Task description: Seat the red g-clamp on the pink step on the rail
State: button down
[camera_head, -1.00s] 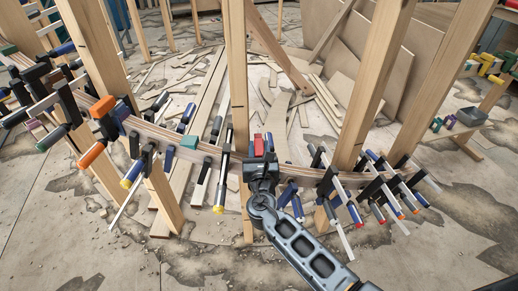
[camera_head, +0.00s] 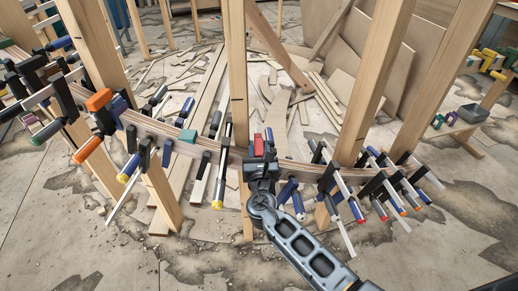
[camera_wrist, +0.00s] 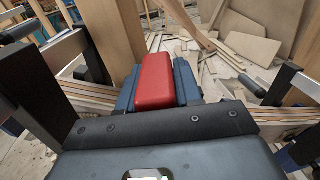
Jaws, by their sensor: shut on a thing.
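My gripper (camera_head: 261,161) is at the curved wooden rail (camera_head: 298,172), just right of the middle upright post. It is shut on the red g-clamp (camera_head: 258,145), of which only a small red part shows above the jaws. In the wrist view the clamp is a red block (camera_wrist: 155,80) between the blue-grey fingers, close in front of the post. The rest of the clamp is hidden by my gripper, so I cannot tell whether it touches the rail. I cannot make out a pink step; it may be hidden behind my gripper.
Other clamps crowd the rail on both sides, including a blue-handled one (camera_head: 288,190) close to the right of my gripper. A teal block (camera_head: 187,136) sits on the rail to the left. The middle post (camera_head: 238,90) stands close by. Loose boards lie behind.

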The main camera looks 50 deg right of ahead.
jog(key=shift+f, duration=0.15)
jog(key=shift+f+b, duration=0.3)
jog(key=shift+b, duration=0.15)
jog(key=c, duration=1.1)
grip_release()
jog(key=o, duration=0.4)
jog(key=shift+f, duration=0.15)
jog(key=shift+s, duration=0.1)
